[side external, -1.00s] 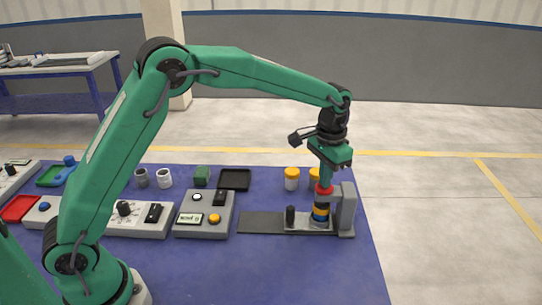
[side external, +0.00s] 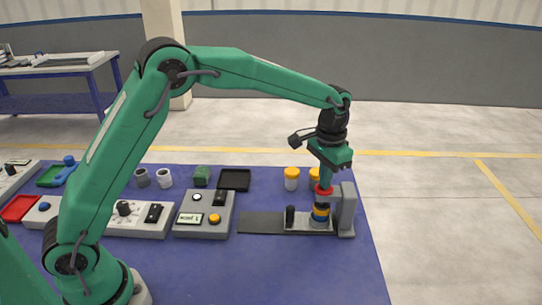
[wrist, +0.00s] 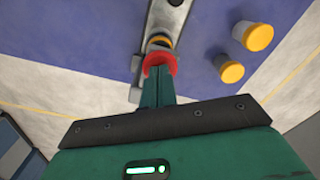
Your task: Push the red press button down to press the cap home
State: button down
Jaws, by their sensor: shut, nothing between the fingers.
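The red press button (side external: 323,189) sits at the top of the grey press stand (side external: 348,207) near the table's right edge. The cap under the button is mostly hidden.
Two yellow-lidded white jars (side external: 291,179) stand just behind the press; they show in the wrist view too (wrist: 256,37). The blue table in front is clear.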

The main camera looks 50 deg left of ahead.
jog(key=shift+r, duration=3.5)
jog(key=shift+s, duration=0.1)
jog(key=s+a+r+n+t, duration=0.1)
jog(key=s+a+r, duration=0.3)
jog(key=s, duration=0.3)
jog(key=s+a+r+t, duration=0.2)
jog(key=s+a+r, duration=0.25)
jog(key=s, duration=0.25)
jog(key=s+a+f+n+t, duration=0.1)
jog(key=s+a+f, duration=0.1)
jog(key=s, duration=0.6)
jog(key=s+a+f+n+t, duration=0.1)
jog(key=s+a+f, duration=0.1)
jog(key=s, duration=0.5)
jog(key=shift+s+t, duration=0.3)
jog(key=shift+s, duration=0.1)
